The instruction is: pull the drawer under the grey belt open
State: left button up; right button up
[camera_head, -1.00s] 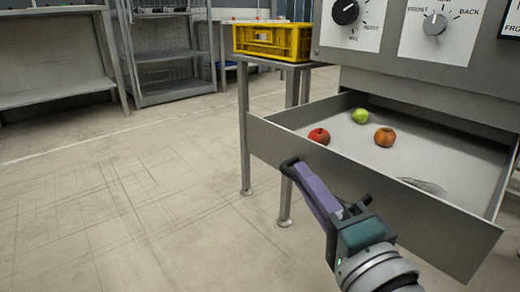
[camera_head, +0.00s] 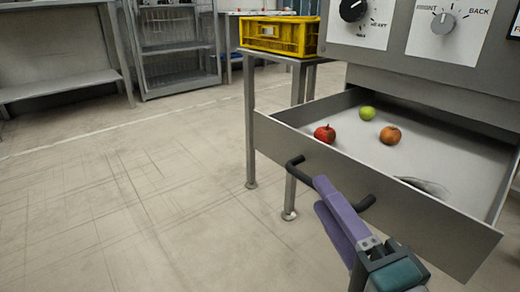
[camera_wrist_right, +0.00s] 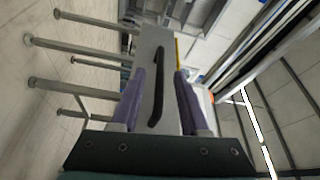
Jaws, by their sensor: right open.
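The grey drawer (camera_head: 425,222) stands pulled well out from the machine. Its dark bar handle (camera_head: 296,168) on the front panel shows in the head view, its middle hidden behind my right gripper. My right gripper (camera_head: 320,195) has purple fingers, is open and is in front of the handle. In the right wrist view the handle (camera_wrist_right: 157,92) appears between the open fingers (camera_wrist_right: 160,75), with nothing gripped. My left gripper is not in view.
A red apple (camera_head: 325,134), an orange-red fruit (camera_head: 390,135) and a green fruit (camera_head: 367,113) lie inside the drawer. A yellow crate (camera_head: 280,36) stands on a metal table left of the machine. The floor (camera_head: 120,200) at the left is clear.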

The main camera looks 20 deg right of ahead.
jog(key=s+p, duration=0.1)
jog(key=s, duration=0.4)
jog(key=shift+s+f, duration=0.15)
jog(key=shift+s, duration=0.15)
jog(key=a+r+n+g+y+p, duration=0.2)
jog(key=r+n+g+p, duration=0.25)
jog(key=r+p, duration=0.9)
jog(key=a+r+n+g+y+p, duration=0.25)
jog(key=r+n+p, duration=0.35)
jog(key=r+p, duration=0.75)
jog(key=s+d+r+n+g+h+p, duration=0.1)
jog(key=s+d+r+n+g+p, duration=0.2)
jog(key=r+p, duration=0.65)
jog(key=s+d+r+n+g+h+p, duration=0.1)
jog(key=s+r+n+g+h+p, duration=0.1)
jog(key=s+r+p, duration=0.6)
jog(key=s+d+r+n+g+h+p, duration=0.1)
jog(key=s+d+r+n+g+p, duration=0.15)
jog(key=r+p, duration=0.95)
notch_tip(320, 180, up, 32)
jog(key=p, duration=3.5)
jog(key=shift+w+r+g, duration=0.25)
jog(key=shift+w+g, duration=0.1)
